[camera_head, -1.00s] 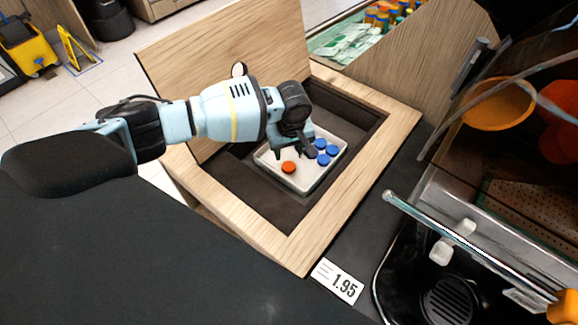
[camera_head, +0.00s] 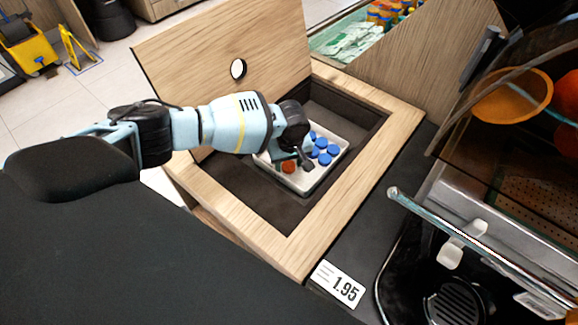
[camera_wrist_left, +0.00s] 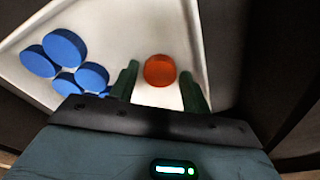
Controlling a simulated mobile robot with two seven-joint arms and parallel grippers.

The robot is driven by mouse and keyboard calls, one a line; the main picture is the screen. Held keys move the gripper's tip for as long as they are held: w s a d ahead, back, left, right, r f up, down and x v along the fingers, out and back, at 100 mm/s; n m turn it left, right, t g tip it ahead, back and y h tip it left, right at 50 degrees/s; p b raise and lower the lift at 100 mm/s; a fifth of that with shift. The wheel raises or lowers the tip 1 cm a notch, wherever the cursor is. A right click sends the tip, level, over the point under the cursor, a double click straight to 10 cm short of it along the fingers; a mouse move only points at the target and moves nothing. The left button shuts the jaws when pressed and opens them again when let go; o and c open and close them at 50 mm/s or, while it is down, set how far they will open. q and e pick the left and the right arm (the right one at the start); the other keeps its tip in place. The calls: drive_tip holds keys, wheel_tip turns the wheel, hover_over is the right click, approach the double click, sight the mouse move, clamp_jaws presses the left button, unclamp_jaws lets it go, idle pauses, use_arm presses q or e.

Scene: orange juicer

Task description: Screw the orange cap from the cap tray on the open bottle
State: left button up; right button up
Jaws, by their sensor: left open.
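The orange cap (camera_head: 289,167) lies in the white cap tray (camera_head: 309,190), inside a dark recess with a wooden frame. Several blue caps (camera_head: 326,152) lie in the same tray. My left gripper (camera_head: 292,164) is over the tray at the orange cap. In the left wrist view the orange cap (camera_wrist_left: 160,70) sits between the two open fingers (camera_wrist_left: 159,86) of my left gripper, with a gap on each side. The blue caps (camera_wrist_left: 66,52) are to the left there. No open bottle can be made out, and my right gripper is not in view.
The wooden lid (camera_head: 225,70) stands open behind my left arm. The wooden frame (camera_head: 345,222) surrounds the recess. The juicer (camera_head: 500,190) with its glass cover stands at the right. A price card (camera_head: 338,284) lies at the front. Bottles (camera_head: 385,15) stand in a far bin.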

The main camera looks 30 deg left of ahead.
sight(289, 166)
use_arm(q)
drive_tip(key=c, duration=0.7)
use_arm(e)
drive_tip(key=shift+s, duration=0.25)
use_arm(q)
drive_tip(key=shift+c, duration=0.2)
drive_tip(key=shift+r, duration=0.15)
